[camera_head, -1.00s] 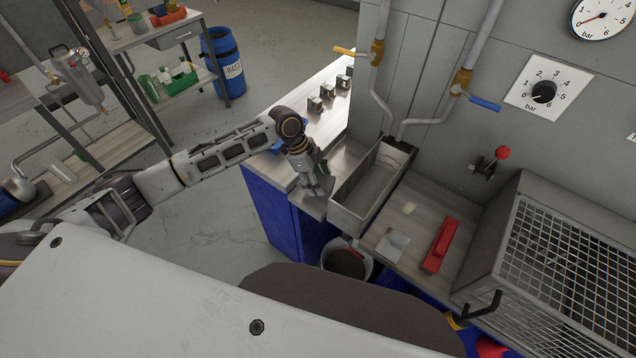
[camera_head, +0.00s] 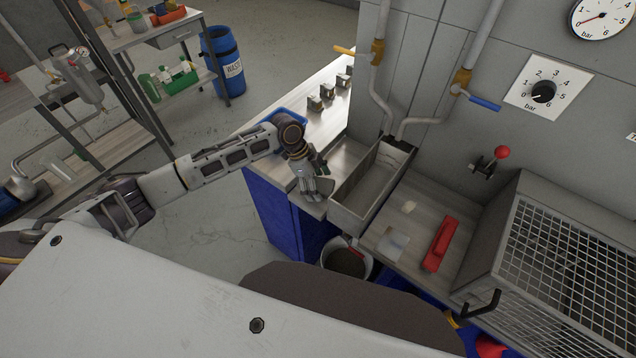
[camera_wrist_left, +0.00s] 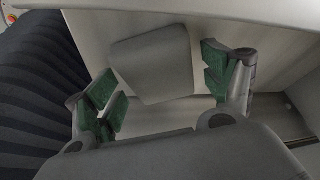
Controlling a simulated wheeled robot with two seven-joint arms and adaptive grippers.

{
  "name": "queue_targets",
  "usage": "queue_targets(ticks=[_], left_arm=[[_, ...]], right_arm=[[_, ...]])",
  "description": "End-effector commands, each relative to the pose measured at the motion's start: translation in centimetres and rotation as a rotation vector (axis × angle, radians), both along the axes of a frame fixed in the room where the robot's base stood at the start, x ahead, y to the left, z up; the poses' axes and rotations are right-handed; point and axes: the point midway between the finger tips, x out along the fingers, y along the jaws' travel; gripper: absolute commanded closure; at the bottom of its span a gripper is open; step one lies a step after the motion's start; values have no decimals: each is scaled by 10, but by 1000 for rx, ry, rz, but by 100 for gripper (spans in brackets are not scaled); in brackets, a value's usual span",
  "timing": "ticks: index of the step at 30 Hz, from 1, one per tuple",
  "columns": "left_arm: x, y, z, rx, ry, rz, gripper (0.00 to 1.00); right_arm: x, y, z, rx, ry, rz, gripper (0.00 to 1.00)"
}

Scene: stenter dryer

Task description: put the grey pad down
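The grey pad (camera_wrist_left: 152,65) lies flat on a pale metal surface in the left wrist view, between the two green-faced fingers of my left gripper (camera_wrist_left: 160,86). A gap shows on each side of the pad, so the gripper is open around it and not clamping. In the head view my left gripper (camera_head: 315,190) points down at the left end of the steel bench, just left of the trough; the pad is mostly hidden under it there. My right gripper is in neither view.
The steel trough (camera_head: 347,214) stands right beside the left gripper. A bucket (camera_head: 346,262) stands below.

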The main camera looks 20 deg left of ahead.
Motion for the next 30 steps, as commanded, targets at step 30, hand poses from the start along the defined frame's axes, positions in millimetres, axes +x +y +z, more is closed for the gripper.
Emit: queue_targets(ticks=[30], left_arm=[[0,28,70,1,-3,1,17]], right_arm=[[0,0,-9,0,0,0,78]])
